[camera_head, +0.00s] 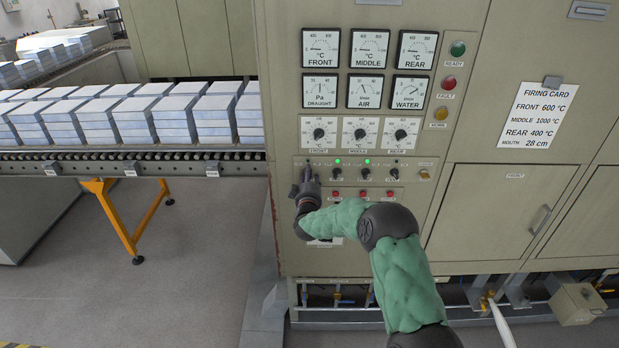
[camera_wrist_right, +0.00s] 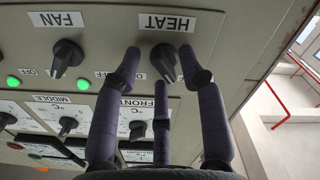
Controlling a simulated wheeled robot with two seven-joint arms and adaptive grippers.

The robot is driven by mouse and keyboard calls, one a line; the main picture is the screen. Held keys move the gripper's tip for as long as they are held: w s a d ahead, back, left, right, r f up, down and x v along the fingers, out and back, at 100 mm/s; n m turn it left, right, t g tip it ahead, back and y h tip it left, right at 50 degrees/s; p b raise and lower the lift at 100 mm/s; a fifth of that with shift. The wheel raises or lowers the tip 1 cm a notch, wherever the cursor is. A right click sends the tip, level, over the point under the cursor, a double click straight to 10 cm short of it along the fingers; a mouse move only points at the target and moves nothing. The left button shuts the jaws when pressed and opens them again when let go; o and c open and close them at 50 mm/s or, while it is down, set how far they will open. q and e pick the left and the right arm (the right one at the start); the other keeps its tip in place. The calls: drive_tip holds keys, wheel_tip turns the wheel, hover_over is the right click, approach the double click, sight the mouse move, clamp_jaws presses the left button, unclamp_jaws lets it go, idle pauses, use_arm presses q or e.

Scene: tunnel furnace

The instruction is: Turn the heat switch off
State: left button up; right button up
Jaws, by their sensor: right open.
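The heat switch (camera_wrist_right: 163,58) is a black pointer knob under a HEAT label, which appears upside down in the right wrist view. Its pointer leans to the lower right there, while the fan switch (camera_wrist_right: 67,56) beside it leans to the lower left. My right gripper (camera_wrist_right: 160,60) is open, with one dark finger on each side of the heat switch. I cannot tell whether the fingers touch it. In the head view, my right gripper (camera_head: 307,182) is at the left end of the switch row and covers most of the heat switch. My left gripper is not in view.
Green lamps are lit above two neighbouring switches, one at the fan switch (camera_head: 337,161). Dials (camera_head: 360,132) and gauges (camera_head: 370,65) sit above, red buttons (camera_head: 364,194) below. A roller conveyor (camera_head: 120,160) with stacked blocks stands left of the cabinet.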

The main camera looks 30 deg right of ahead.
drive_tip(key=v, duration=1.1)
drive_tip(key=shift+s, duration=0.35)
drive_tip(key=s+a+f+g+y+b, duration=0.25)
drive_tip(key=a+f, duration=0.25)
drive_tip(key=f, duration=0.5)
drive_tip(key=s+a+f+g+y+b, duration=0.1)
drive_tip(key=s+a+f+y+b, duration=0.3)
drive_tip(key=f, duration=0.6)
drive_tip(key=a+f+g+y+b, duration=0.1)
drive_tip(key=a+f+g+y, duration=0.1)
drive_tip(key=a+f, duration=0.6)
drive_tip(key=s+a+f+m+g+y+b, duration=0.1)
drive_tip(key=s+a+f+g+y+b, duration=0.1)
drive_tip(key=s+a+f, duration=0.4)
drive_tip(key=s+a+f+m+g+y+b, duration=0.2)
drive_tip(key=s+a+f+g+b, duration=0.3)
drive_tip(key=s+f, duration=1.1)
drive_tip(key=s+a+g+y, duration=0.1)
drive_tip(key=s+g, duration=0.1)
drive_tip(key=s, duration=0.3)
drive_tip(key=shift+s+f, duration=0.2)
drive_tip(key=shift+f, duration=0.2)
